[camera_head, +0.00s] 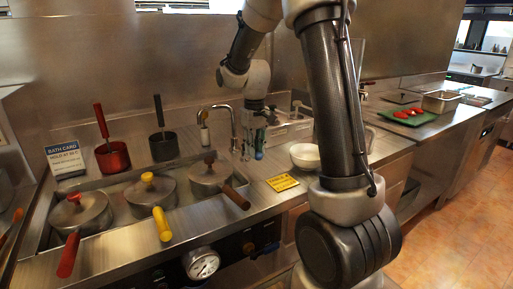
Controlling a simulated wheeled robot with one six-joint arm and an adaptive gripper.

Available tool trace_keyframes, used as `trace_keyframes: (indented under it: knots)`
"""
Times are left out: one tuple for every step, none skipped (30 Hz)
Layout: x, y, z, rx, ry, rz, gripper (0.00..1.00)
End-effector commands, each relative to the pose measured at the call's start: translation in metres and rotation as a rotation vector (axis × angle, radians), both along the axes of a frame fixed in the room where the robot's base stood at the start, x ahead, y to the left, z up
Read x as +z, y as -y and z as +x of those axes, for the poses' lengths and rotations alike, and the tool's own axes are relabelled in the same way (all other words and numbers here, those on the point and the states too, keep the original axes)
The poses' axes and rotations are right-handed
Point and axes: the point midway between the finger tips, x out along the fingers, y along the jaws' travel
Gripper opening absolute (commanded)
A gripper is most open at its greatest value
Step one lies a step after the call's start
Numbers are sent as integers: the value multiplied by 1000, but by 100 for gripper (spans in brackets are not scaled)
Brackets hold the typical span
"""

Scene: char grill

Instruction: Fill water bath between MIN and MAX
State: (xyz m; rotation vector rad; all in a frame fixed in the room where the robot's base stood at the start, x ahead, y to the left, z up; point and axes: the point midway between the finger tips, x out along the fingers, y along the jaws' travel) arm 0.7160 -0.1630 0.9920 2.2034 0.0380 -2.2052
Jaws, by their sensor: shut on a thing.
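The water bath (41,238) is a steel basin set in the counter at left. Pots with red, yellow and brown handles sit in it: a red-handled pot (80,213), a yellow-handled pot (151,195) and a brown-handled pot (210,177). Its water level and any MIN and MAX marks cannot be made out. A curved steel tap (232,118) stands behind it at right. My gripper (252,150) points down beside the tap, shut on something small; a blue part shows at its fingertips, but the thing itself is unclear.
A bath card (66,160) stands at back left, near a red pan (112,156) and a dark pan (163,146). A green board (408,117) with red food lies further right.

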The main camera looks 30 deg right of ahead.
Motion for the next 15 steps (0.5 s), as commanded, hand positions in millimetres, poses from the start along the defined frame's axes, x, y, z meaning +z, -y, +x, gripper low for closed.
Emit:
trace_keyframes:
  knots:
    - [1,0,1,-6,4,-1,0]
    - [1,-1,1,-9,4,-1,0]
    - [1,-1,1,-13,4,-1,0]
    - [1,-1,1,-15,5,-1,0]
    - [1,-1,1,-16,5,0,0]
    - [1,-1,1,-18,5,0,0]
    - [1,-1,1,-18,5,0,0]
    - [1,-1,1,-19,5,0,0]
    - [1,-1,1,-19,5,0,0]
    - [1,-1,1,-19,5,0,0]
    - [1,-1,1,-19,5,0,0]
    - [1,-1,1,-19,5,1,0]
    - [1,-1,2,-19,5,1,0]
    - [1,-1,2,-19,5,1,0]
    - [1,-2,2,-19,5,1,22]
